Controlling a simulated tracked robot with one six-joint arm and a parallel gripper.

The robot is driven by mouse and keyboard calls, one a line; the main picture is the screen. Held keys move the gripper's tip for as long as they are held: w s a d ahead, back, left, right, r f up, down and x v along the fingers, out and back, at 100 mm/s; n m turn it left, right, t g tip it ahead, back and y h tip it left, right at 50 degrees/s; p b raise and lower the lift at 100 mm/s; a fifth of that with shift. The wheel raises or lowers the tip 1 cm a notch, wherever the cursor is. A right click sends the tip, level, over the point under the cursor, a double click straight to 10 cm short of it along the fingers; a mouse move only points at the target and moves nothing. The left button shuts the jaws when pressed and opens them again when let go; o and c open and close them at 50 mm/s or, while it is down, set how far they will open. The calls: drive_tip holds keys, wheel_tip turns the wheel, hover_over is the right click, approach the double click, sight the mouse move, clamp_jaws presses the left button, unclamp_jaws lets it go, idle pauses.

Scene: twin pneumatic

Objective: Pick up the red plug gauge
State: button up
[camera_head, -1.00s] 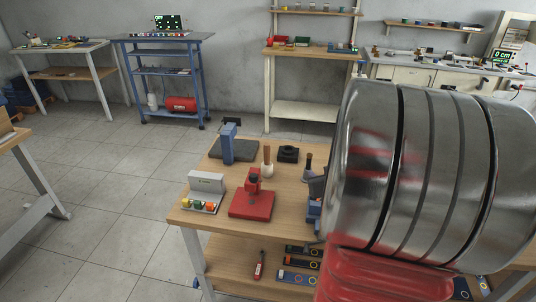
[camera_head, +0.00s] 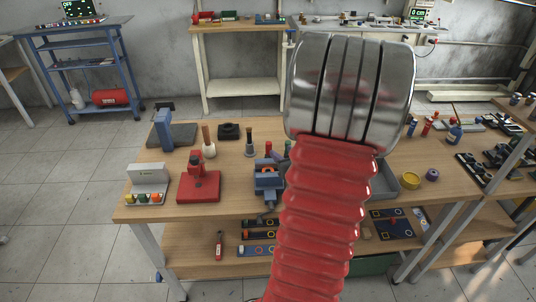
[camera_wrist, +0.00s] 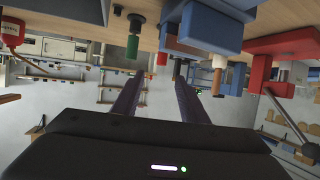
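A small red-topped piece (camera_head: 268,147), which looks like the red plug gauge, stands on the wooden bench behind a blue vise (camera_head: 268,180); its lower part is hidden. In the upside-down wrist view a small red piece (camera_wrist: 162,59) shows just beyond a green-handled piece (camera_wrist: 133,46) and is likely the same one. My gripper (camera_wrist: 158,74) is open, with two dark fingers apart and nothing between them. The red piece appears between and beyond the fingertips, apart from them. My arm hides my gripper in the head view.
A red press (camera_head: 199,182), a grey box with coloured buttons (camera_head: 148,180) and a wooden-handled tool (camera_head: 208,143) stand left of the vise. A grey tray (camera_head: 384,182) and a yellow ring (camera_head: 432,175) lie right of my arm.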

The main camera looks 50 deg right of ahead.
sight(270, 145)
drive_tip(key=shift+x, duration=3.9)
drive_tip(key=shift+w+f, duration=0.1)
drive_tip(key=shift+a+x, duration=0.2)
drive_tip(key=shift+x, duration=2.3)
drive_tip(key=shift+w+f, duration=0.1)
drive_tip(key=shift+c, duration=0.2)
clamp_jaws()
